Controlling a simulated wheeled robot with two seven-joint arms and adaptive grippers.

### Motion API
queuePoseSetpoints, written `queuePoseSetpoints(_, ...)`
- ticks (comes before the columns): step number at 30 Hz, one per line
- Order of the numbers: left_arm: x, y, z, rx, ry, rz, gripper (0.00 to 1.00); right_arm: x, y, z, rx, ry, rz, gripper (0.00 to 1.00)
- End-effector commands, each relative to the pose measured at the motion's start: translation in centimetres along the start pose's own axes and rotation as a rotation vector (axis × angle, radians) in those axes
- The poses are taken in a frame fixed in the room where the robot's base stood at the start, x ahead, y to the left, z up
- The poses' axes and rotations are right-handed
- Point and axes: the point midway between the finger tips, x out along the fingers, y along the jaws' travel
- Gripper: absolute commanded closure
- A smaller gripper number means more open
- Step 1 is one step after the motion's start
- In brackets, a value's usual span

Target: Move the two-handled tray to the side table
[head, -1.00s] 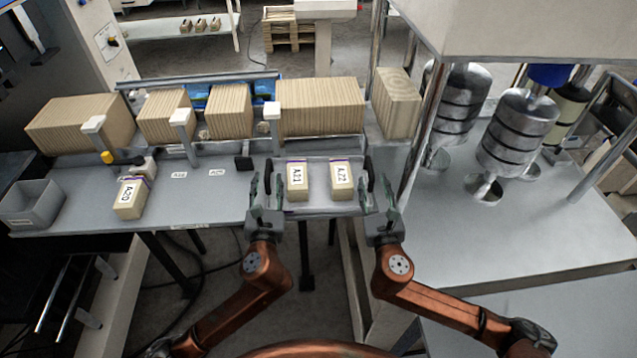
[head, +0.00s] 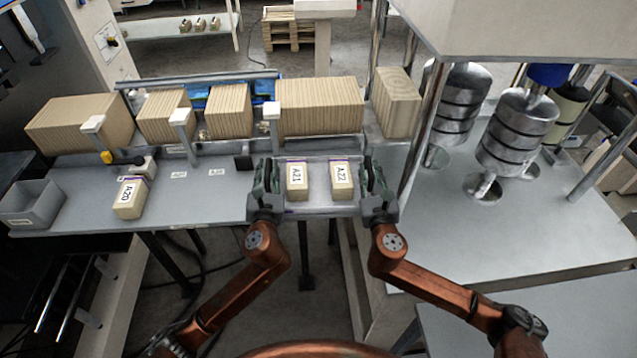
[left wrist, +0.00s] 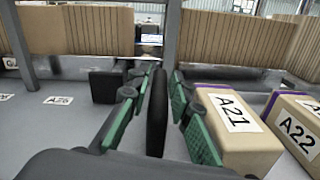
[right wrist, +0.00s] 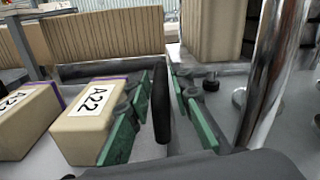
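The two-handled tray (head: 319,197) is grey and lies on the front edge of the grey bench. It carries two tan boxes, A21 (head: 297,181) and A22 (head: 342,182). My left gripper (head: 266,185) is open around the tray's left black handle (left wrist: 157,112), with gaps beside its green finger pads. My right gripper (head: 377,185) is open around the right black handle (right wrist: 161,108), also with gaps. A bare grey surface (head: 560,318) lies at the lower right in the head view; I cannot tell if it is the side table.
Tall kraft stacks (head: 320,106) stand along the bench's back behind small posts. Box A20 (head: 130,198) and a grey bin (head: 32,203) are on the left. A steel post (head: 423,130) and metal cylinders (head: 517,130) stand right of the tray.

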Motion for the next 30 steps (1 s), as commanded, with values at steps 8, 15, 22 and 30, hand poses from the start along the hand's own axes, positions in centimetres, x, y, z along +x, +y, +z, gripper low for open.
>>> queuePoseSetpoints(8,-0.01,0.00,-0.01,0.000,0.000,0.000,1.00,-0.02,0.01,-0.01,0.000,0.000,0.000,1.00)
queuePoseSetpoints(15,-0.01,-0.01,-0.01,0.000,0.000,0.000,1.00,-0.03,0.03,-0.02,0.000,0.000,0.001,1.00)
queuePoseSetpoints(22,0.00,-0.01,-0.02,0.000,0.000,0.000,1.00,-0.05,0.05,-0.03,0.000,0.000,0.002,1.00)
queuePoseSetpoints(30,0.00,0.08,0.46,0.000,-0.004,0.001,1.00,-0.09,0.01,0.45,0.000,-0.004,0.002,1.00)
